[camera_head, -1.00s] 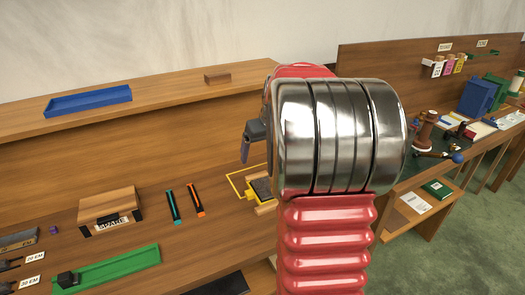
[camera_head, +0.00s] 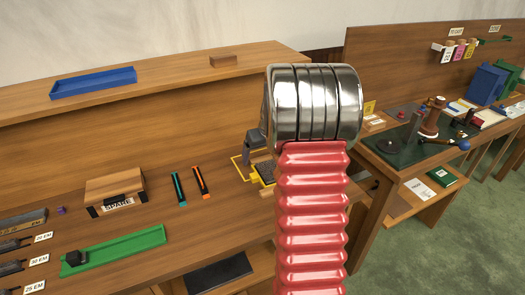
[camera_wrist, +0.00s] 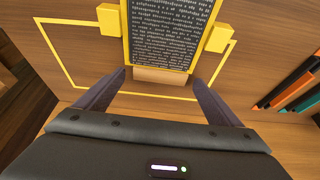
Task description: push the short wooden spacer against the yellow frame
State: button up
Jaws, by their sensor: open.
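In the wrist view, a dark block of type (camera_wrist: 160,32) sits between the yellow sides of the yellow frame (camera_wrist: 214,38). The short wooden spacer (camera_wrist: 160,77) lies across the near end of the type. My gripper (camera_wrist: 159,78) is open, one dark finger on each side of the spacer; I cannot tell whether either touches it. In the head view, a dark finger of my gripper (camera_head: 252,142) hangs near the yellow frame (camera_head: 253,176). My red arm and metal wrist hide part of that area.
A thin yellow outline (camera_wrist: 74,82) marks the bench around the frame. Teal (camera_head: 178,189) and orange (camera_head: 201,183) tools lie to its left, beyond them a wooden SPARE box (camera_head: 115,187) and green tray (camera_head: 113,250). Bare bench lies between.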

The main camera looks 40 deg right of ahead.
jog(key=shift+w+f, duration=0.1)
jog(key=shift+f, duration=0.1)
jog(key=shift+c, duration=0.5)
jog(key=c, duration=0.9)
jog(key=o, duration=1)
jog(key=shift+c, duration=0.2)
jog(key=shift+r, duration=0.1)
jog(key=v, duration=1.3)
jog(key=shift+r, duration=0.25)
